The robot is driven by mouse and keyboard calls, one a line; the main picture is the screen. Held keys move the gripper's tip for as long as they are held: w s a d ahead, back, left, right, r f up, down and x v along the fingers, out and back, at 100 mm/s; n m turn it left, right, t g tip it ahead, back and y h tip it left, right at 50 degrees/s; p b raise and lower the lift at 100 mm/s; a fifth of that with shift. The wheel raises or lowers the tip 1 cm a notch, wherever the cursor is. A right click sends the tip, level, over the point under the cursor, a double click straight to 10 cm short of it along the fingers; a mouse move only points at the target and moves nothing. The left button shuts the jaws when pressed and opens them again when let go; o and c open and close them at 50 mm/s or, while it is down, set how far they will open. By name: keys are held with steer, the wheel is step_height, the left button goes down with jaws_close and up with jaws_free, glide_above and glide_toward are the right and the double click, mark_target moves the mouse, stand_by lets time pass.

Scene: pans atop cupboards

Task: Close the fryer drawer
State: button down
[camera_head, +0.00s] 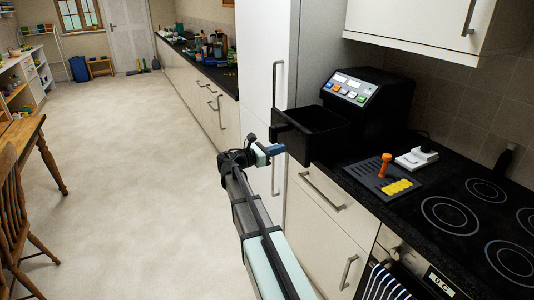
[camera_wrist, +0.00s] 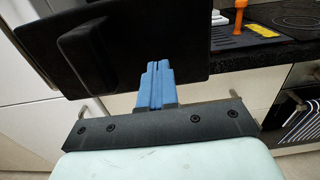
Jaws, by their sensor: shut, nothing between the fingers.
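The black fryer (camera_head: 365,100) stands on the dark counter beside the tall white cabinet. Its black drawer (camera_head: 318,124) is pulled out towards the open floor, and its inside shows from above. My gripper (camera_head: 274,149), with blue fingers, is just in front of the drawer's front, near its handle. In the wrist view the shut blue fingers (camera_wrist: 156,70) point at the dark drawer front (camera_wrist: 175,42), below and right of the protruding handle (camera_wrist: 88,38). They hold nothing. I cannot tell whether the fingertips touch the drawer front.
A hob (camera_head: 470,210) is further right. The tall cabinet (camera_head: 263,70) stands left of the drawer.

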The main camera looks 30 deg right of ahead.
mark_target(295, 145)
steer(key=shift+d, duration=2.15)
steer(key=d, duration=2.5)
steer(key=shift+d, duration=0.35)
steer(key=shift+a, duration=0.15)
steer(key=a, duration=1.3)
steer(key=shift+a, duration=0.4)
